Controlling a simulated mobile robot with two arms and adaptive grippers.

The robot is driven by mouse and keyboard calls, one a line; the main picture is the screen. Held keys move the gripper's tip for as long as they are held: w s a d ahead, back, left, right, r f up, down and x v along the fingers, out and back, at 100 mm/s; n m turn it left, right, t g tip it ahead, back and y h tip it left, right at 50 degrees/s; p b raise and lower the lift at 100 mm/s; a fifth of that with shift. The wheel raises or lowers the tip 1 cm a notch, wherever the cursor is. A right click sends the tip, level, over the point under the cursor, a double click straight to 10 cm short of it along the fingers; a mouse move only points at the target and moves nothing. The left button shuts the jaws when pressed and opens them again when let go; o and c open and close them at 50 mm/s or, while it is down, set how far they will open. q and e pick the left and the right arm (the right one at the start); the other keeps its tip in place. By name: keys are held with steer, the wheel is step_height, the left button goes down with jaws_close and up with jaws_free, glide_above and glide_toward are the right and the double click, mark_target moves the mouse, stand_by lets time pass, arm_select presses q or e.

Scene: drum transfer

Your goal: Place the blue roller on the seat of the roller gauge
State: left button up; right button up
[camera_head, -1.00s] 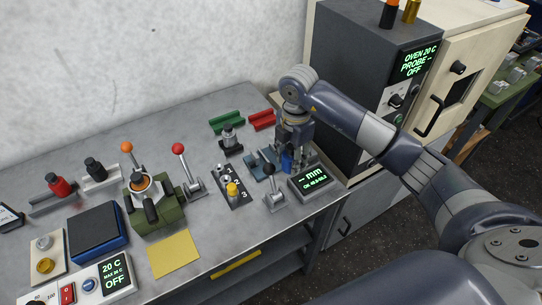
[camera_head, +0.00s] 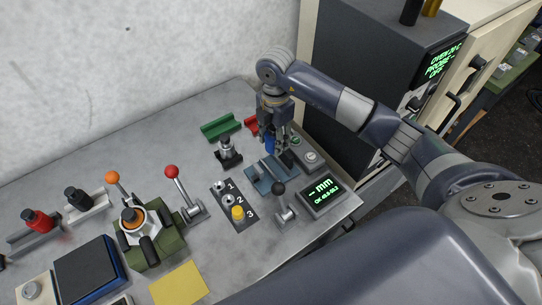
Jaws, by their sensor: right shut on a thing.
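The blue roller (camera_head: 270,144) is upright between the fingers of my right gripper (camera_head: 277,147), which is shut on it. The fingers hide part of the roller. The roller gauge has a blue-grey base plate (camera_head: 262,182), a black-knobbed lever (camera_head: 280,190) and a display (camera_head: 322,193) reading "-- mm". The gripper and roller are over the far side of the gauge. I cannot tell whether the roller touches anything, and the gauge seat is not clearly visible. My left gripper is not in view.
A black-based fixture (camera_head: 228,155), a green V-block (camera_head: 221,126) and a red block (camera_head: 251,124) are left of the gripper. A numbered plate (camera_head: 222,195) with a yellow piece lies nearer. The oven (camera_head: 375,60) stands at right. Bare table shows at front centre.

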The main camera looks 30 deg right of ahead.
steer(key=f, duration=0.2)
steer(key=s+f+p, duration=0.1)
steer(key=f, duration=0.1)
steer(key=shift+f, duration=0.25)
steer(key=f, duration=0.2)
steer(key=f+p, duration=0.1)
steer(key=shift+w+f, duration=0.2)
steer(key=shift+f, duration=0.15)
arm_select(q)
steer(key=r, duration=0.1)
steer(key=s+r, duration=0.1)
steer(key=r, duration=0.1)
